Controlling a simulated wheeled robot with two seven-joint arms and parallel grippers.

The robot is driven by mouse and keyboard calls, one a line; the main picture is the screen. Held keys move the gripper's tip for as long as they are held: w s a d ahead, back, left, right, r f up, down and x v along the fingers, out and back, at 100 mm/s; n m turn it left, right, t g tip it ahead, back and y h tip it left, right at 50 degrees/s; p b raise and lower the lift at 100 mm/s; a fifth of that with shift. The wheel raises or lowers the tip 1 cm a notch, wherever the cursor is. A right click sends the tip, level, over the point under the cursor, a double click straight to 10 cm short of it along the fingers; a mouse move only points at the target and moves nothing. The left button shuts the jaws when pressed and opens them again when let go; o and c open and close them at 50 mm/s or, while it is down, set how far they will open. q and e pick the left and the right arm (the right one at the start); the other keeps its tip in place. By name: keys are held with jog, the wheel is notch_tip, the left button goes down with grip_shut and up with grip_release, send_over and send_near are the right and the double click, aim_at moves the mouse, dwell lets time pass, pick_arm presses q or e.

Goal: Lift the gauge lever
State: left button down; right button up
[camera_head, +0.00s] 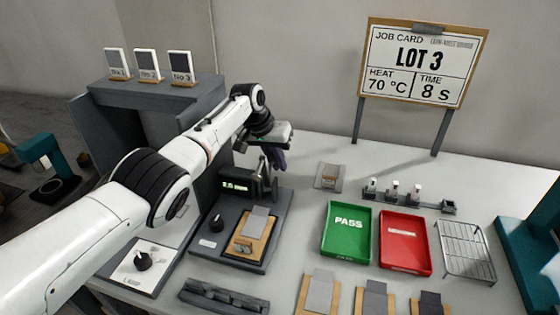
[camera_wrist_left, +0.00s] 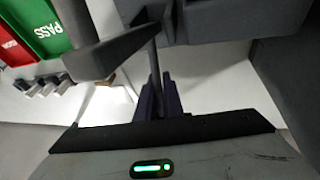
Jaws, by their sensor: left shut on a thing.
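The gauge (camera_head: 262,184) is a dark upright unit with a small lit display that seems to read 2.5 mm. It stands on a dark base plate (camera_head: 208,243) with a black knob. My left gripper (camera_head: 274,158) is at the top of the gauge, on its far side. In the left wrist view the purplish fingers (camera_wrist_left: 160,98) are shut on a thin dark bar, the gauge lever (camera_wrist_left: 154,68). In the head view the lever is mostly hidden by the gripper. A grey piece (camera_head: 258,224) lies on a tan block in front of the gauge. My right gripper is out of view.
A green PASS tray (camera_head: 347,250) and a red tray (camera_head: 404,262) lie to the right, with a wire rack (camera_head: 465,270) beyond. A job card board (camera_head: 418,65) stands at the back. A dark cabinet (camera_head: 105,125) stands behind my left arm. Several grey pieces lie at the front.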

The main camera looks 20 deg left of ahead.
pick_arm(q)
jog(key=shift+d+f, duration=0.1)
jog(key=c, duration=1.9)
grip_release()
jog(key=shift+r, duration=0.35)
jog(key=p+v, duration=0.1)
jog(key=v, duration=0.8)
jog(key=shift+s+r, duration=0.2)
jog(key=shift+r, duration=0.1)
